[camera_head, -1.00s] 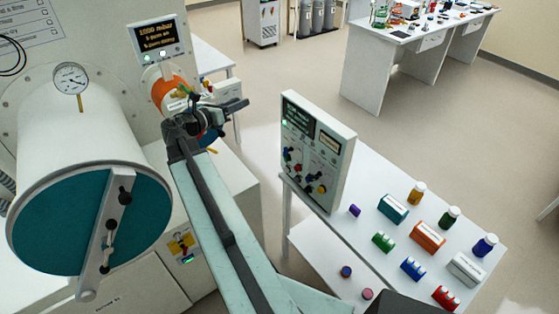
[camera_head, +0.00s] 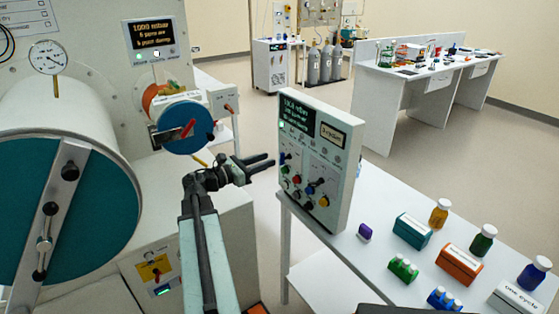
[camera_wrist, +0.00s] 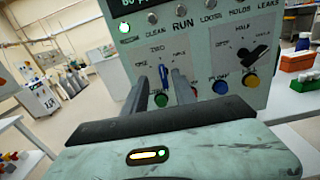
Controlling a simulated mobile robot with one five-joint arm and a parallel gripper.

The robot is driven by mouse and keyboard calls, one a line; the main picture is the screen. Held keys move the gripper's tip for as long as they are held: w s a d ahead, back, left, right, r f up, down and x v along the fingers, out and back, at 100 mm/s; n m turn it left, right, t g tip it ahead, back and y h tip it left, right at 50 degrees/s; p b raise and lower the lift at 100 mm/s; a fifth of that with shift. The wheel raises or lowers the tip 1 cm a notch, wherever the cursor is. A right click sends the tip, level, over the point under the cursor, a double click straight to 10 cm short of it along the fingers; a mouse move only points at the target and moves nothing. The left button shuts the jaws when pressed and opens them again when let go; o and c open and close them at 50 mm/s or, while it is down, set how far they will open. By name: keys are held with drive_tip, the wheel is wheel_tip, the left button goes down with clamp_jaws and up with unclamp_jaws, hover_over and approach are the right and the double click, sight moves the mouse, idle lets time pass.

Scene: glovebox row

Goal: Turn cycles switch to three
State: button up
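The control panel (camera_head: 345,175) stands upright on the white table, with a display, lamps, buttons and two rotary switches. In the wrist view, the left switch with a blue handle (camera_wrist: 163,76) shows between my fingers; its surrounding lettering is too small to read surely. The right switch has a black handle (camera_wrist: 254,56), tilted, with "HALF" above it. My gripper (camera_head: 270,162) is open and empty, just left of the panel's face in the head view. In the wrist view (camera_wrist: 158,76) its two fingers point at the left switch, apart, partly hiding its dial. Contact cannot be told.
A green button (camera_wrist: 161,100) and a yellow button (camera_wrist: 251,81) sit below the switches. Bottles and boxes, including an orange box (camera_head: 461,264), stand on the table right of the panel. The teal-ended chamber (camera_head: 95,220) is at left.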

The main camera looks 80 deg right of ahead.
sight(281, 157)
drive_tip(key=x, duration=0.7)
drive_tip(key=shift+s+a+f, duration=0.1)
drive_tip(key=shift+a, duration=0.1)
clamp_jaws()
drive_tip(key=shift+s+a+m, duration=0.1)
drive_tip(key=shift+m, duration=0.8)
drive_tip(key=shift+s+a+m, duration=0.1)
drive_tip(key=shift+m, duration=0.8)
unclamp_jaws()
